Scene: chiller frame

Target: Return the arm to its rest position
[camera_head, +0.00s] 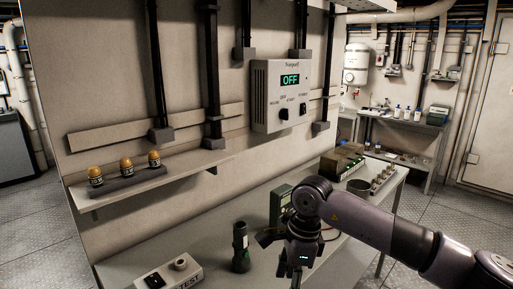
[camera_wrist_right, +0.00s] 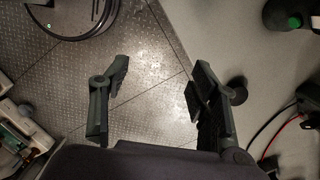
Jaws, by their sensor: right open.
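My right arm (camera_head: 375,215) reaches in from the right in the head view and bends down over the workbench. Its gripper (camera_head: 283,254) hangs above the bench, partly hidden by the wrist. In the right wrist view the gripper (camera_wrist_right: 157,82) has its two fingers spread wide apart, with nothing between them. Metal floor plates and the grey bench edge show behind the fingers. My left arm and gripper are not in view.
A dark upright cylinder (camera_head: 241,247) and a TEST box (camera_head: 169,275) stand on the bench (camera_head: 208,231) left of the gripper. A green-grey instrument (camera_head: 280,203) stands close behind it. A wall shelf (camera_head: 150,184) holds three orange-capped items. A control box (camera_head: 281,96) reads OFF.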

